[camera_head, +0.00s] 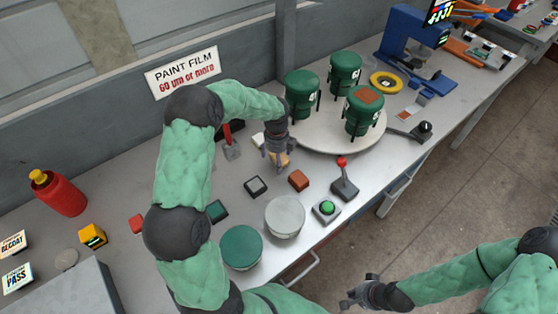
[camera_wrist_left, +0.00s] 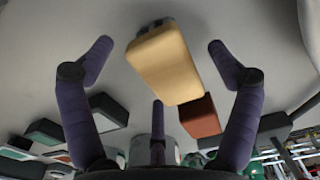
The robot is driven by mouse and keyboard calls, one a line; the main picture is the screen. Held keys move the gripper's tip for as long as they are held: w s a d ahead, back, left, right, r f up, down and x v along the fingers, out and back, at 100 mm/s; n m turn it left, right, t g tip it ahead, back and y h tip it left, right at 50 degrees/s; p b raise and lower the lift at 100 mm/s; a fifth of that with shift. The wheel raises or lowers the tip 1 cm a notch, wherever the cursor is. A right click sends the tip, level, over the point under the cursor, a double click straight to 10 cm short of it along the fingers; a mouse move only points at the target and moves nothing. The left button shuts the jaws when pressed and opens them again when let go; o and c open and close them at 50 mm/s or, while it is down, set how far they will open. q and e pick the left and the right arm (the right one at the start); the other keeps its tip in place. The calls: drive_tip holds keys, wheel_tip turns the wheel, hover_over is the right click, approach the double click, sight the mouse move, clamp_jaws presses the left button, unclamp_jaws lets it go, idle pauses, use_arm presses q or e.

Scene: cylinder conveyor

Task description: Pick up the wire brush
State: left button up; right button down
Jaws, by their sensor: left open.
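The wire brush, a tan block, shows as a small tan patch (camera_head: 285,160) under my left gripper in the head view. In the left wrist view the tan block (camera_wrist_left: 165,62) lies between the spread fingers, with a dark grey part at its far end. My left gripper (camera_head: 278,164) is open above the table, its fingers around the block but apart from it in the wrist view (camera_wrist_left: 158,62). My right gripper (camera_head: 357,293) is open and empty beyond the table's front edge.
A round turntable (camera_head: 325,142) with green pots stands to the right. A red-brown block (camera_head: 298,180) and a grey-topped block (camera_head: 256,186) lie close by. A red-handled scraper (camera_head: 231,149) is left of the gripper. A joystick (camera_head: 343,180) stands near the front edge.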

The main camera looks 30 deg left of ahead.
use_arm(q)
drive_tip(key=shift+r, duration=0.1)
drive_tip(key=c, duration=1.3)
drive_tip(key=shift+r, duration=0.45)
wheel_tip(320, 180, up, 2)
drive_tip(key=shift+r+p, duration=0.1)
drive_tip(key=shift+p, duration=0.55)
drive_tip(key=w+d+r+p, duration=0.3)
drive_tip(key=d+r, duration=0.7)
drive_tip(key=d, duration=0.3)
drive_tip(key=shift+d, duration=0.35)
drive_tip(key=shift+w, duration=0.1)
